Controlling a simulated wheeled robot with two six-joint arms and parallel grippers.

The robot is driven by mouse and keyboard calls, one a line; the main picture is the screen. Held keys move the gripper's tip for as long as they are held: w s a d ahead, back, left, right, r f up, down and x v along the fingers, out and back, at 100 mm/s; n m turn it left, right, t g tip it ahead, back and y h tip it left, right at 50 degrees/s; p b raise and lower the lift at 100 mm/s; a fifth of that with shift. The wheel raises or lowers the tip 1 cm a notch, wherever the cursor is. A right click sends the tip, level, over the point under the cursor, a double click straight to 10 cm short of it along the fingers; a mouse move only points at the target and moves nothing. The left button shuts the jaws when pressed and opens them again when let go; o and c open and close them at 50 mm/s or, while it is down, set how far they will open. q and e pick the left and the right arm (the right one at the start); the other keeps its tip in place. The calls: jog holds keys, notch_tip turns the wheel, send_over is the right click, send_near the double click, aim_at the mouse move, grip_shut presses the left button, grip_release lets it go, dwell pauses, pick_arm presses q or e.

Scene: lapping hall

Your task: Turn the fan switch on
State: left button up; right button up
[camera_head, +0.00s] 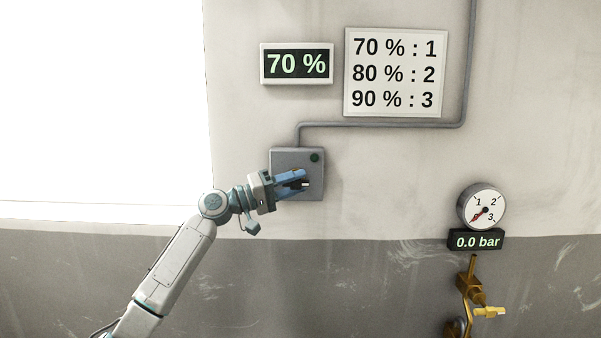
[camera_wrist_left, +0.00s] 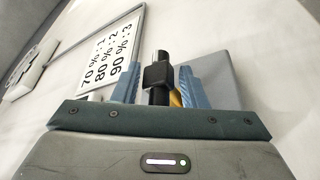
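The grey switch box (camera_head: 283,160) is fixed to the wall, with a dark green round lamp (camera_head: 314,157) at its upper right. My left gripper (camera_head: 298,182) is in front of the box and hides much of its face. In the left wrist view, the two blue fingers of my left gripper (camera_wrist_left: 162,88) stand apart. A black lever-like part with a square block (camera_wrist_left: 158,74) shows between them, with narrow gaps at the sides. I cannot tell whether a finger touches it. A small yellow piece (camera_wrist_left: 175,98) shows beside it. My right gripper is in neither view.
A display (camera_head: 297,64) reads 70 %, beside a sign (camera_head: 395,73) listing percentages. A grey conduit (camera_head: 380,125) runs from the box along the wall. A gauge (camera_head: 482,208) above a 0.0 bar display (camera_head: 477,241) and brass valve fittings (camera_head: 470,285) are at right.

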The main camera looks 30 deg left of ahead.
pick_arm(q)
jog(key=shift+p+x, duration=0.3)
jog(key=shift+x, duration=0.55)
grip_shut()
jog(key=shift+r+g+p, duration=0.15)
jog(key=shift+g+p, duration=0.25)
jog(key=shift+p, duration=0.25)
jog(key=m+g+y+p, duration=0.1)
jog(key=g+y+p, duration=0.1)
jog(key=p, duration=0.2)
jog(key=g+y+p, duration=0.2)
jog(key=p, duration=0.3)
jog(key=m+g+y+p, duration=0.1)
jog(key=p, duration=0.4)
jog(key=shift+s+f+m+g+y, duration=0.1)
jog(key=shift+f+m+g+y, duration=0.2)
jog(key=shift+g+y, duration=0.1)
jog(key=shift+f+g+y+p, duration=0.35)
jog(key=shift+g+y+p, duration=0.25)
jog(key=shift+p, duration=0.55)
